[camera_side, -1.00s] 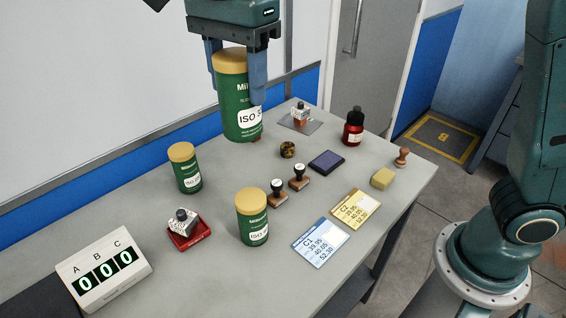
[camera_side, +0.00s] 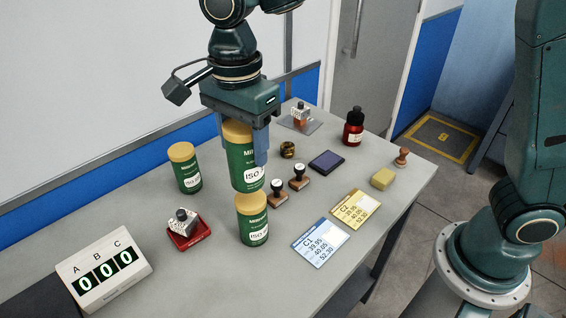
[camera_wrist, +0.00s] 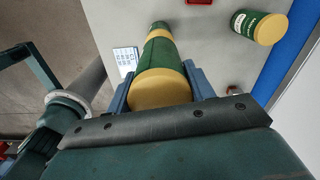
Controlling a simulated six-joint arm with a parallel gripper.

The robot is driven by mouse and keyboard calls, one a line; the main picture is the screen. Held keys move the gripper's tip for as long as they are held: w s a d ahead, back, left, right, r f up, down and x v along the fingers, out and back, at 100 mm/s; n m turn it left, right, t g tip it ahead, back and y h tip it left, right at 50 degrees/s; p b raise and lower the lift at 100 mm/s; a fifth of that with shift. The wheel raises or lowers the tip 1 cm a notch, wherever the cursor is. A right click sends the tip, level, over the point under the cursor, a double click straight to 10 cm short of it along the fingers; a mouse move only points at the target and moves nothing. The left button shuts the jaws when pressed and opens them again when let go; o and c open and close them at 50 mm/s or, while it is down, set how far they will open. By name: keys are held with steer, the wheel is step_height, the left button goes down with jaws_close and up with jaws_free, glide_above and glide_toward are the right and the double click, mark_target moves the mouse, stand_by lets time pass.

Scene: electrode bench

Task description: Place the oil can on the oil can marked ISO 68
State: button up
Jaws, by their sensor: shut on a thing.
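My gripper (camera_side: 240,146) is shut on a green oil can with a yellow lid (camera_side: 243,165), labelled ISO with the rest unclear. The held can is upright, directly above a second green can (camera_side: 253,224) on the table. The lower can's lid shows just beneath the held can's base; I cannot tell whether they touch. Its ISO number is not readable. A third green can (camera_side: 185,170) stands apart at the back left, its number also unreadable. In the wrist view the held can's lid (camera_wrist: 160,89) is between my fingers, with the lower can partly hidden beyond it.
Two stamps (camera_side: 299,178) stand just right of the cans. A red stamp tray (camera_side: 188,233) and a counter box (camera_side: 106,272) are to the left. Cards (camera_side: 321,243), an ink pad (camera_side: 327,161) and a red bottle (camera_side: 353,127) are to the right.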

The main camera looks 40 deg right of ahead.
mark_target(245, 160)
steer(key=shift+f, duration=1.85)
steer(key=shift+f, duration=0.2)
steer(key=o, duration=1.4)
steer(key=shift+r, duration=0.1)
step_height(245, 160, up, 12)
steer(key=shift+f, duration=0.1)
steer(key=shift+r, duration=0.2)
steer(key=shift+d, duration=0.15)
